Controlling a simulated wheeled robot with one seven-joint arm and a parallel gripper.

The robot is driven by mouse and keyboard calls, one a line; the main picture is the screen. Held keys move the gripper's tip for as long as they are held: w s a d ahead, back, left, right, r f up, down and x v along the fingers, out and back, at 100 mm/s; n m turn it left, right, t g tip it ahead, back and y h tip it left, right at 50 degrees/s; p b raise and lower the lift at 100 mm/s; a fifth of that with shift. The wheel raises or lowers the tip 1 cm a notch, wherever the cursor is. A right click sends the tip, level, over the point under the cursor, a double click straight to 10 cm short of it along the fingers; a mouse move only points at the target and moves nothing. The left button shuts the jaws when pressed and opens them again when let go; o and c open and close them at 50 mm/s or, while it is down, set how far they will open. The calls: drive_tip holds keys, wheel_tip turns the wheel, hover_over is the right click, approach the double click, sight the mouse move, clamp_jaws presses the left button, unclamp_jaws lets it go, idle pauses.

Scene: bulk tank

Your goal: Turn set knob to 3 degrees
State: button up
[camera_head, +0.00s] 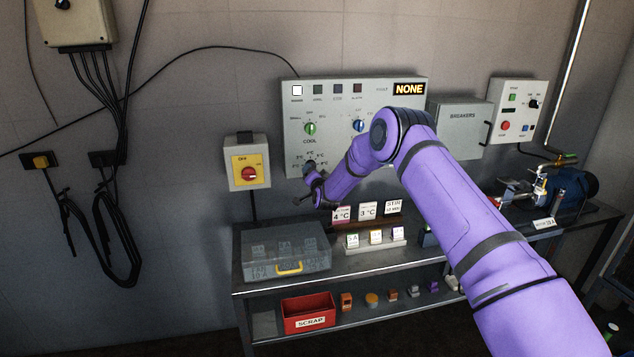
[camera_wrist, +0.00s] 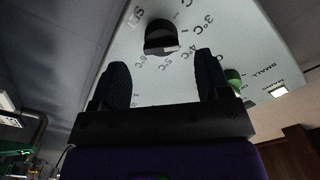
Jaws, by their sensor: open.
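The set knob is black and sits low on the left of the grey control panel (camera_head: 350,95). In the wrist view the set knob (camera_wrist: 161,36) stands out from the panel, with a temperature scale around it including 3°C and 5°C marks. I cannot tell which mark it points to. My gripper (camera_wrist: 164,78) is open and empty, its two dark fingers apart and short of the knob, which lies just beyond the gap between them. In the head view my gripper (camera_head: 314,182) is close to the panel's lower left, and partly hides the knob there.
Green (camera_head: 310,128) and blue (camera_head: 359,126) knobs sit above on the panel. A yellow switch box (camera_head: 247,161) with a red knob is at left. A bench below holds a grey case (camera_head: 286,252), label cards and a red scrap bin (camera_head: 309,313).

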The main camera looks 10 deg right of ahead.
drive_tip(key=s, duration=0.5)
drive_tip(key=shift+s, duration=0.2)
